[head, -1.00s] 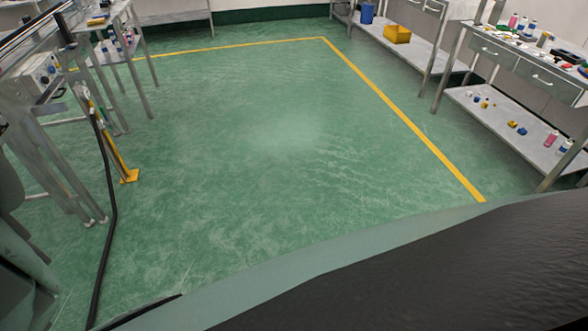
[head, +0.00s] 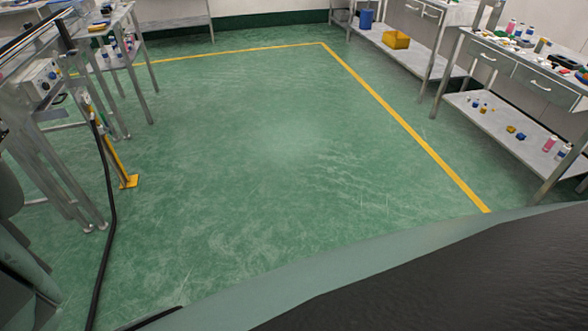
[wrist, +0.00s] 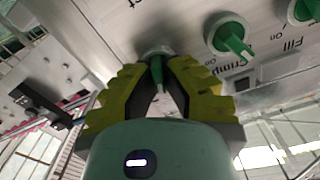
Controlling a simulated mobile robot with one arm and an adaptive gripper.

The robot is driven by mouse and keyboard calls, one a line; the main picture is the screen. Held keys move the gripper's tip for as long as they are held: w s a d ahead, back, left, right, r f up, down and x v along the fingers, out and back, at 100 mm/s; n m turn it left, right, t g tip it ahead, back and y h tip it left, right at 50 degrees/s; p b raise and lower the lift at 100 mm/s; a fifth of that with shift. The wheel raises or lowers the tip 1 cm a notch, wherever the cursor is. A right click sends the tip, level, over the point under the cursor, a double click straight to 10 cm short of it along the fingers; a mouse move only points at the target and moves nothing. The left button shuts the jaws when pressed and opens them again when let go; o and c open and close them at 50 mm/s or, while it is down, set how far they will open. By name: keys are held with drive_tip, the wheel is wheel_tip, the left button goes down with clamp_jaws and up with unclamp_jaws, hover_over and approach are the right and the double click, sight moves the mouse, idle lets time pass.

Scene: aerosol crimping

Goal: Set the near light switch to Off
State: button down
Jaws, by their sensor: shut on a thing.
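In the wrist view a green rotary knob (wrist: 155,52) on a pale metal panel sits between the fingertips of my gripper (wrist: 160,73). The yellow-green fingers are shut on it from both sides. The pointer of this knob points down in the picture, toward my wrist. My gripper is not in the head view.
In the head view a control box with dark knobs (head: 43,76) is on the frame at left. A black cable (head: 109,200) runs down to the floor. A yellow post (head: 122,163) stands beside the frame. Open green floor (head: 270,150) fills the middle; benches line the right.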

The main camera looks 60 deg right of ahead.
drive_tip(key=n, duration=0.4)
drive_tip(key=shift+s+f+n, duration=0.1)
drive_tip(key=shift+s+n, duration=0.05)
drive_tip(key=shift+n, duration=0.25)
drive_tip(key=n+b, duration=0.2)
drive_tip(key=n, duration=0.2)
drive_tip(key=shift+s+a+n+b, duration=0.1)
drive_tip(key=shift+a+n+b, duration=0.05)
drive_tip(key=shift+n+b, duration=0.15)
drive_tip(key=shift+n, duration=0.3)
drive_tip(key=c, duration=1.1)
unclamp_jaws()
drive_tip(key=shift+v, duration=5.95)
